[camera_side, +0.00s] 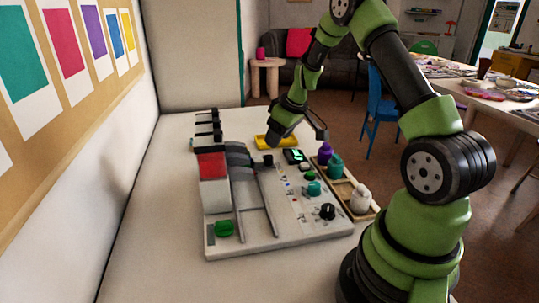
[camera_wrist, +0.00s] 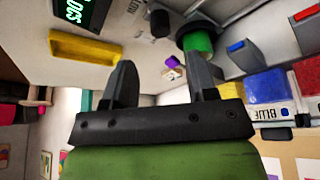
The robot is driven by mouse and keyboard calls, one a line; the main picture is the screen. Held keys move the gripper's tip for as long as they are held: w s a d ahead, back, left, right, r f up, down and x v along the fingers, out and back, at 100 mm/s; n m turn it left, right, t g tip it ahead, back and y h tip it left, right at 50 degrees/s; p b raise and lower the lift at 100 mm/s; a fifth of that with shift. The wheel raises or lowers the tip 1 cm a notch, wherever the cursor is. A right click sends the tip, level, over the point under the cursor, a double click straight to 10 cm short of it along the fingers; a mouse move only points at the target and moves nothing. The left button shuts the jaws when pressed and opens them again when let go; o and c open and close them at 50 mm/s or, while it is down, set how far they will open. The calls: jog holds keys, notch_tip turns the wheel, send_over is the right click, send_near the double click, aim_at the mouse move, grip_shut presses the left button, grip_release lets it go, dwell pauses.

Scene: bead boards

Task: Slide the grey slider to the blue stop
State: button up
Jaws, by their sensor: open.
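My gripper (camera_side: 274,141) hangs low over the far part of the grey-white bead board (camera_side: 278,238), close to the yellow tray. In the wrist view its two dark fingers (camera_wrist: 160,72) are apart with nothing held between them. A small black knob (camera_side: 267,160) stands on the board just below the gripper in the side view; I cannot tell whether it belongs to the grey slider. A blue tab (camera_wrist: 237,47) and a bin labelled BLUE (camera_wrist: 266,87) are at the right of the wrist view. I cannot make out which mark is the blue stop.
A yellow tray (camera_wrist: 85,46) and a lit green display (camera_wrist: 82,10) lie near the gripper. A bin with red contents (camera_side: 212,166) rises at the board's left. A wooden tray (camera_side: 370,214) with bottles stands on the right. The table's left front (camera_side: 150,240) is clear.

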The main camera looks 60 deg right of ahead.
aim_at(269, 156)
jog(key=x, duration=0.7)
jog(key=shift+w+f, duration=0.1)
jog(key=shift+f, duration=0.15)
